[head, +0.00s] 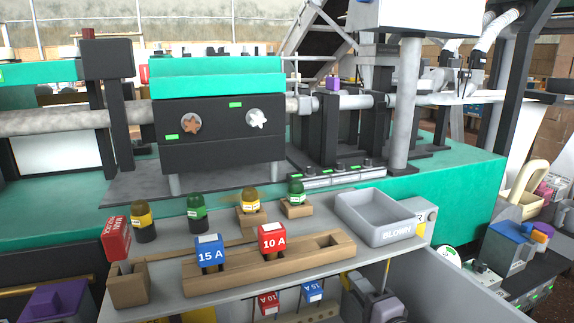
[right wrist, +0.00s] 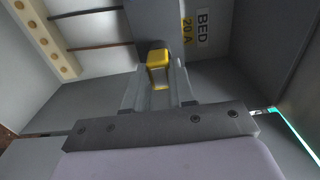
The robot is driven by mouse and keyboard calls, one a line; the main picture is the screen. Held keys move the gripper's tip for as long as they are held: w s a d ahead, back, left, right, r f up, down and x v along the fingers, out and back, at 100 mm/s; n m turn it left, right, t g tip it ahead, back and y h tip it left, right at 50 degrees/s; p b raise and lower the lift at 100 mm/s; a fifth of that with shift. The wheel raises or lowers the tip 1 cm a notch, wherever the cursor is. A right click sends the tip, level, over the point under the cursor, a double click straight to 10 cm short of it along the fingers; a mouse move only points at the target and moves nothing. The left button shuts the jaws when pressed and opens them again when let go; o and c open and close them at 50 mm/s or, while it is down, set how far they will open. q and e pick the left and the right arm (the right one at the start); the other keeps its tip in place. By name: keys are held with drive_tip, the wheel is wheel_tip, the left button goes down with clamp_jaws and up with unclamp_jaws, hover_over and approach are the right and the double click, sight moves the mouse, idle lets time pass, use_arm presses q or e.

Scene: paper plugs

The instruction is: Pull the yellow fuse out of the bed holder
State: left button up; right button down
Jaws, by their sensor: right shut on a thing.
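The yellow fuse (right wrist: 157,57) is between the fingertips of my right gripper (right wrist: 158,82) in the right wrist view. The gripper is shut on it. Behind the fuse is the dark grey bed holder (right wrist: 168,22), with a label (right wrist: 203,20) reading BED 20 A beside it. I cannot tell how deep the fuse sits in the holder. In the head view my right gripper (head: 382,302) is low at the front, under the shelf, and the fuse cannot be made out there. My left gripper is not in view.
Above is a shelf with a wooden rack (head: 285,265) holding a blue 15 A fuse (head: 209,248) and a red 10 A fuse (head: 272,239). A grey BLOWN tray (head: 378,217) stands at its right. A wooden strip (right wrist: 42,35) and cabinet walls lie close around the gripper.

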drive_tip(key=c, duration=1.5)
unclamp_jaws()
clamp_jaws()
drive_tip(key=shift+p+v, duration=0.6)
drive_tip(key=shift+v, duration=0.2)
drive_tip(key=shift+p+v, duration=0.55)
drive_tip(key=shift+v, duration=0.65)
drive_tip(key=shift+p+v, duration=0.8)
drive_tip(key=shift+v, duration=0.7)
